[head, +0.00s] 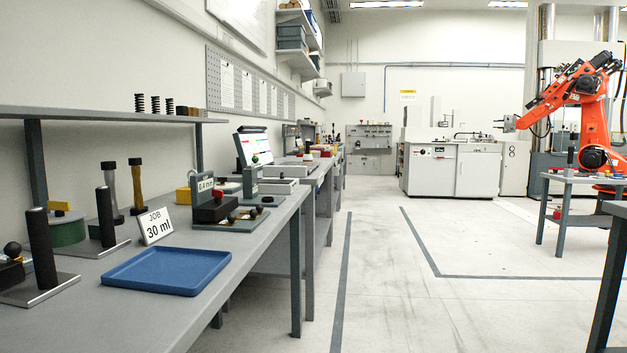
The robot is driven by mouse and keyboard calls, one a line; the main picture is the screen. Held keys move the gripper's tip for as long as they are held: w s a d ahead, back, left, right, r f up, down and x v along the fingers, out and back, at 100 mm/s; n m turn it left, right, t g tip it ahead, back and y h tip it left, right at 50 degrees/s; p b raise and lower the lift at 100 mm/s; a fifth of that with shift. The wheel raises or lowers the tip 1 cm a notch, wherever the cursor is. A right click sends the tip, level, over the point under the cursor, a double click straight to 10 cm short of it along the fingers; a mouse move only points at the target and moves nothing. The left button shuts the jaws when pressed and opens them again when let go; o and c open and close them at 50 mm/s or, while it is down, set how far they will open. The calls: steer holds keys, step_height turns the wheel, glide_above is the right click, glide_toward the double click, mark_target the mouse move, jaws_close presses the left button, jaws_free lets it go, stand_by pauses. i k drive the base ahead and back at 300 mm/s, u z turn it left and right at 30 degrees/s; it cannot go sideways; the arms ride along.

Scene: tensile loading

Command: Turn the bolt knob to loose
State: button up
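I cannot tell for sure which part is the bolt knob. A round black knob (12,249) shows at the far left edge of the near bench, on a dark block that is partly cut off by the frame. Whether any knob is tight or loose does not show. My gripper is not in view.
Black upright posts (40,247) stand on metal plates at left. The floor (390,290) right of the bench is clear. An orange robot arm (590,120) stands far right.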

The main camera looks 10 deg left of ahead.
mark_target(218, 195)
steer(key=z, duration=0.35)
steer(key=i, duration=1.5)
steer(key=u, duration=0.85)
steer(key=i, duration=0.85)
steer(key=u, duration=1)
